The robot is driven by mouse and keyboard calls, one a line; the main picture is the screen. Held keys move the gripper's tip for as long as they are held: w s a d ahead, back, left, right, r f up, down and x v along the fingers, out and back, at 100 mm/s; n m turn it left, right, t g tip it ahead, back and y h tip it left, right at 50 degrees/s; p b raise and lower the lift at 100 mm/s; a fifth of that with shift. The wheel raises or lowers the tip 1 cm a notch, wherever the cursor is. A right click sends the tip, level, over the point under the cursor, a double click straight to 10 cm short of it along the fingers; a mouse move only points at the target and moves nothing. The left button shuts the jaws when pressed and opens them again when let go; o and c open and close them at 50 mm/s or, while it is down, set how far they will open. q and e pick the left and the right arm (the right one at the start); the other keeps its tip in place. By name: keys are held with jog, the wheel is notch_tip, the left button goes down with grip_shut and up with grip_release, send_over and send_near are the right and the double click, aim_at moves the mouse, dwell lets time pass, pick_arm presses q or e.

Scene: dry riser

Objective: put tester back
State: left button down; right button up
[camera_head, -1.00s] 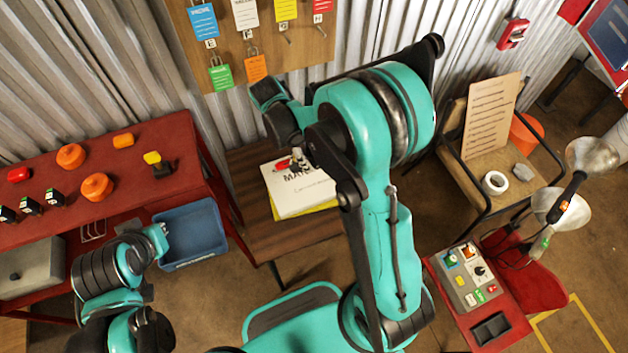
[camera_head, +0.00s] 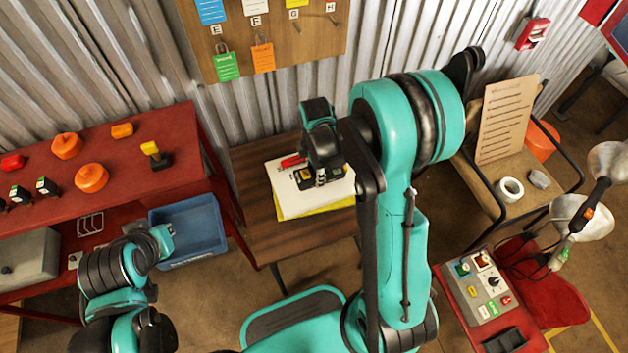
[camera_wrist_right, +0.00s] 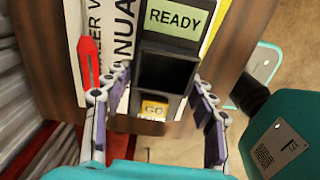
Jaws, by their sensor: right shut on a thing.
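The tester is a dark handheld device with a pale green READY screen and a yellow GO button; it fills the middle of the right wrist view (camera_wrist_right: 168,72). My right gripper (camera_wrist_right: 160,100) is shut on its sides, one finger on each. In the head view the tester (camera_head: 304,179) shows partly under my right gripper (camera_head: 321,178), over the white manual (camera_head: 295,203) on the wooden table. I cannot tell whether it touches the manual. My left gripper (camera_head: 164,238) is by the blue bin, its fingers not clear.
A red pen-like item (camera_head: 293,160) lies on the manual beside the tester. A blue bin (camera_head: 190,230) is left of the wooden table (camera_head: 262,240). The red bench (camera_head: 185,170) holds orange knobs. A control box (camera_head: 482,290) stands at right. The table's front is bare.

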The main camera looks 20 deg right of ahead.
aim_at(314, 179)
jog(key=shift+w+a+f, duration=0.1)
jog(key=shift+w+f, duration=0.1)
jog(key=shift+w, duration=0.1)
jog(key=shift+f, duration=0.25)
jog(key=shift+f+b, duration=1)
jog(key=shift+f, duration=0.7)
jog(key=shift+f, duration=0.15)
jog(key=o, duration=1.4)
